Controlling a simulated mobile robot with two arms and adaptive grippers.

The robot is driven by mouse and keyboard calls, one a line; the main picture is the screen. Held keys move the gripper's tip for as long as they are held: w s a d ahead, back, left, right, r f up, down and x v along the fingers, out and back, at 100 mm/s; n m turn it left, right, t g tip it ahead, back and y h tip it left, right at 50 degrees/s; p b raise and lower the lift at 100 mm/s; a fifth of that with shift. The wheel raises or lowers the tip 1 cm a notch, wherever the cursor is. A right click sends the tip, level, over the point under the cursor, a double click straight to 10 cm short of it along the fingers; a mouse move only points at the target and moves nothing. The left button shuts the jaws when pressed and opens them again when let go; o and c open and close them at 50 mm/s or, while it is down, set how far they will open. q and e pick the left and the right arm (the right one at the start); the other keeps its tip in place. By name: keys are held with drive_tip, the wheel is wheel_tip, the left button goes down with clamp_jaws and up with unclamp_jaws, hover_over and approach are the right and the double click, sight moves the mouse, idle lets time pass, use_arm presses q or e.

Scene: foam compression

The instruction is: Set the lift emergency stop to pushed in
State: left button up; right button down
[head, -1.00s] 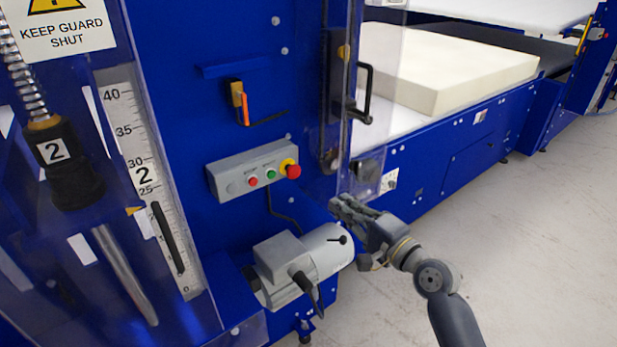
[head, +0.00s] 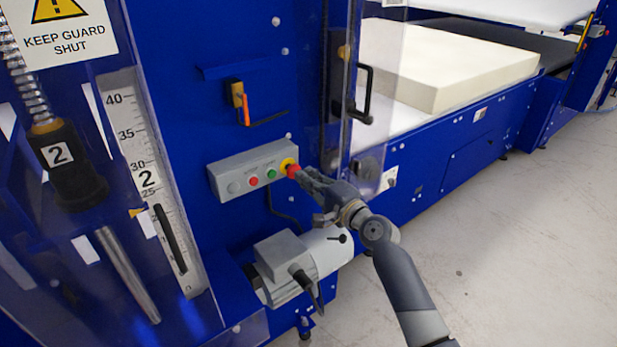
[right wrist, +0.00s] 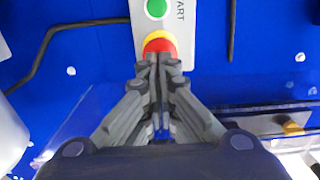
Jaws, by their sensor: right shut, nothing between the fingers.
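The lift emergency stop (head: 291,169) is a red mushroom button on a yellow base, at the right end of a grey control box (head: 228,184) on the blue machine. My right gripper (head: 302,174) is shut and empty, its fingertips at the red button's face. In the right wrist view the closed fingertips (right wrist: 160,58) overlap the lower part of the red button (right wrist: 159,43). I cannot tell whether they touch it or how far in the button sits. My left gripper is not in view.
The box also carries a green button (head: 271,174), a red button (head: 253,181) and a grey one. A motor (head: 300,262) sits below. A clear guard with a black handle (head: 364,95) stands right of the box. Open floor (head: 520,240) lies at right.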

drive_tip(key=shift+w+a+r+b, duration=0.35)
drive_tip(key=shift+w+r+b, duration=0.05)
drive_tip(key=shift+w+b, duration=0.1)
